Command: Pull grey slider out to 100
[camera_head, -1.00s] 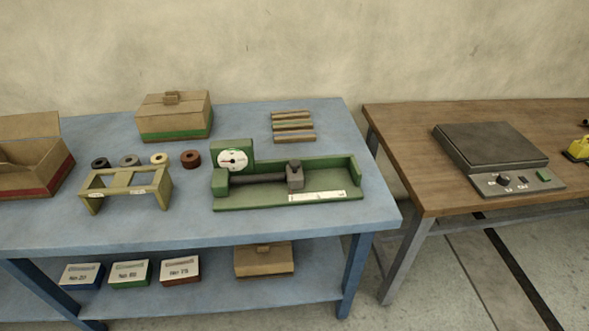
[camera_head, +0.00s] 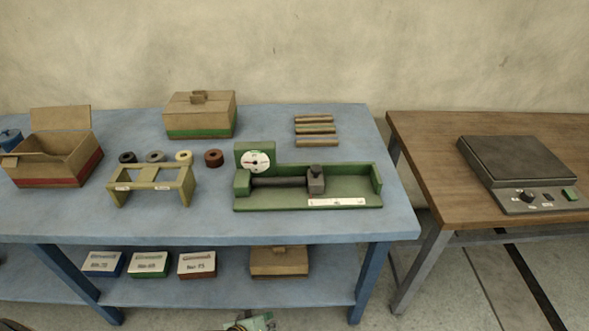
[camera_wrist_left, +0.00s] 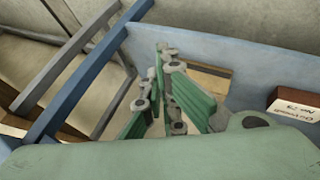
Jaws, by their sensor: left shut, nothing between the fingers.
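The grey slider (camera_head: 316,181) sits on a dark bar (camera_head: 279,182) in the green fixture (camera_head: 370,198) on the blue table. A round dial (camera_head: 257,161) stands at the fixture's left end, and a white scale strip (camera_head: 337,202) runs along its front right; its numbers are too small to read. The slider is near the left end of the strip. My left gripper (camera_wrist_left: 160,95) is shut and empty in the left wrist view, below the tabletop near the lower shelf. Part of my arm shows at the head view's bottom edge. My right gripper is not in view.
On the blue table (camera_head: 215,222) stand an open carton (camera_head: 75,178), a closed box (camera_head: 200,118), a yellowish stand (camera_head: 150,197), several small rolls and wooden strips (camera_head: 316,130). Labelled boxes (camera_head: 197,264) lie on the shelf. A brown table (camera_head: 430,180) with a scale (camera_head: 515,165) is at right.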

